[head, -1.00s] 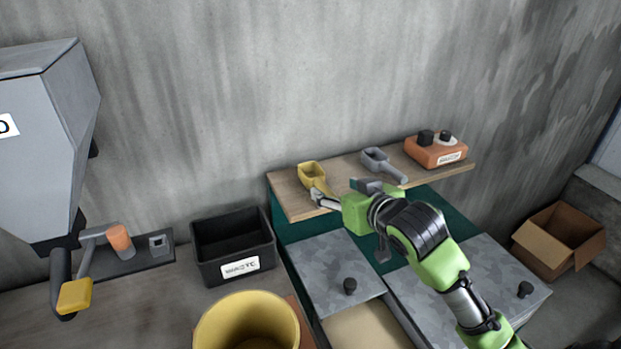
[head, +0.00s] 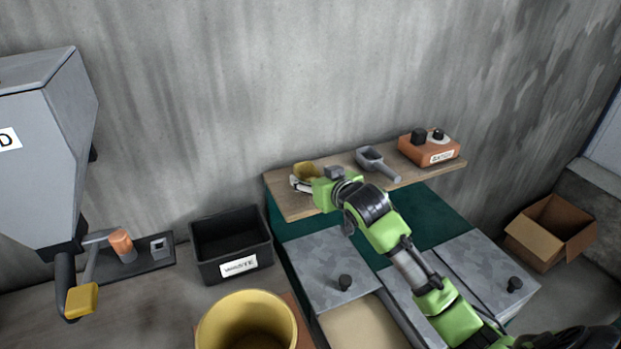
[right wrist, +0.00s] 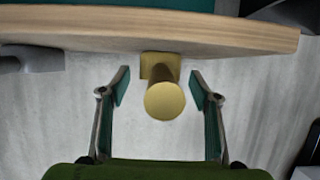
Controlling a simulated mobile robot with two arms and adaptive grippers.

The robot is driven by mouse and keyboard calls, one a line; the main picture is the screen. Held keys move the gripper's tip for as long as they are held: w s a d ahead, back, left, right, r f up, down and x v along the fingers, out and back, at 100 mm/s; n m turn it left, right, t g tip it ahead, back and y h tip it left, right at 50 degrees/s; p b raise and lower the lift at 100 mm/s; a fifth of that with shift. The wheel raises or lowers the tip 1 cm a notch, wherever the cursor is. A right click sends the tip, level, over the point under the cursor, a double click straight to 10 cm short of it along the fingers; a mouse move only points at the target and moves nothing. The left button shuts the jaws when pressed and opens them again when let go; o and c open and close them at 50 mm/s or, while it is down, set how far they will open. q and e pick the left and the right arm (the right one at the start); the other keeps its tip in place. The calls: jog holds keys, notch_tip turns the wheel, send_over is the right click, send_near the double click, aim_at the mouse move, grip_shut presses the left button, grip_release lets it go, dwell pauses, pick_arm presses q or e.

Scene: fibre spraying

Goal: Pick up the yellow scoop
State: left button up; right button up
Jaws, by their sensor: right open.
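The yellow scoop (head: 305,169) lies on the wooden shelf (head: 290,203), near its left end. My right gripper (head: 299,184) is at the scoop and hides much of it in the head view. In the right wrist view the scoop's round handle end (right wrist: 165,100) shows between the two spread fingers of the right gripper (right wrist: 160,92), with a gap on each side. The right gripper is open and holds nothing. My left gripper is not in view.
A grey scoop (head: 376,161) and an orange box with black knobs (head: 430,150) stand further right on the shelf. A black waste bin (head: 232,246) and a yellow bucket (head: 205,330) are to the left. A concrete wall (head: 300,80) rises behind the shelf.

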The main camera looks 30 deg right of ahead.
jog(key=c, duration=1.2)
jog(key=shift+c, duration=0.2)
jog(key=shift+r, duration=0.1)
